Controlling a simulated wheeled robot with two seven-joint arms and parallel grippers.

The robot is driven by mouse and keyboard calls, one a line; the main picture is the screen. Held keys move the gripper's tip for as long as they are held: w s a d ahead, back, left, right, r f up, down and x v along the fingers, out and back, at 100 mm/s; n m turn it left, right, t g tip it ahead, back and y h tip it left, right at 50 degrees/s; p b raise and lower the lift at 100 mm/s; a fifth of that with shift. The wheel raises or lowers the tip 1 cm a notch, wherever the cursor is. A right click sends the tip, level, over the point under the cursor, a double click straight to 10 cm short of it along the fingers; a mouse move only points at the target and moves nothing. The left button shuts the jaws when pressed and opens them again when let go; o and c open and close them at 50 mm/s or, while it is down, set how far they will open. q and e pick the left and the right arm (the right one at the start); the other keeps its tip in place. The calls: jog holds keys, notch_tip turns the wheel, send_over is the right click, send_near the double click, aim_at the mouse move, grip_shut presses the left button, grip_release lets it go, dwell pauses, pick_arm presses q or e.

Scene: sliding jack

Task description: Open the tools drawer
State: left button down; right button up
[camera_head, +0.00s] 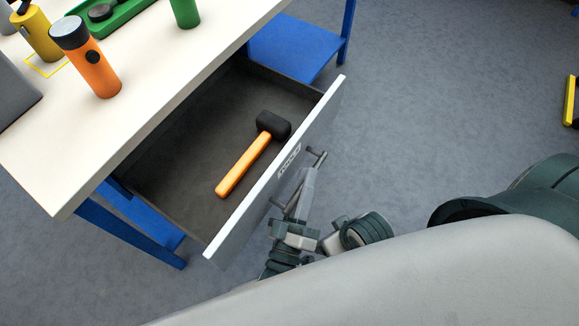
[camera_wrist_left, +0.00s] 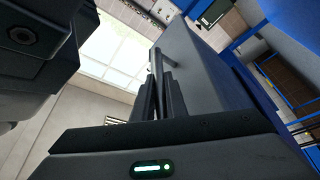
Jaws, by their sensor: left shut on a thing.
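The tools drawer (camera_head: 225,130) is pulled well out from under the white-topped workbench (camera_head: 170,75). Its dark interior shows, and a mallet (camera_head: 248,160) with an orange handle and black head lies inside. The drawer's white front carries a small label. A bar handle (camera_head: 317,157) sits on the outer face of the front. My left gripper (camera_head: 303,190) is at that handle, shut on it. In the left wrist view the fingers (camera_wrist_left: 158,98) close around the handle bar (camera_wrist_left: 155,68) beside the drawer front (camera_wrist_left: 195,80). My right gripper is not in view.
On the benchtop stand an orange flashlight (camera_head: 88,62), a yellow flashlight (camera_head: 38,32), a green tray (camera_head: 120,15) and a green cylinder (camera_head: 185,12). Blue bench legs (camera_head: 130,222) and a blue lower shelf (camera_head: 290,45) lie below. Grey floor (camera_head: 430,90) to the right is mostly clear.

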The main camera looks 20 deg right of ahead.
pick_arm(q)
jog(key=shift+s+d, duration=0.15)
jog(key=shift+s, duration=0.1)
jog(key=c, duration=1.8)
grip_release()
jog(key=shift+o, duration=0.2)
jog(key=b+v, duration=0.1)
jog(key=v, duration=1.6)
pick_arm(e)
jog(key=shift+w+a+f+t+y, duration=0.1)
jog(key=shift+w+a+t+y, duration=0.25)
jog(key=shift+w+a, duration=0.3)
pick_arm(q)
jog(key=shift+s, duration=0.2)
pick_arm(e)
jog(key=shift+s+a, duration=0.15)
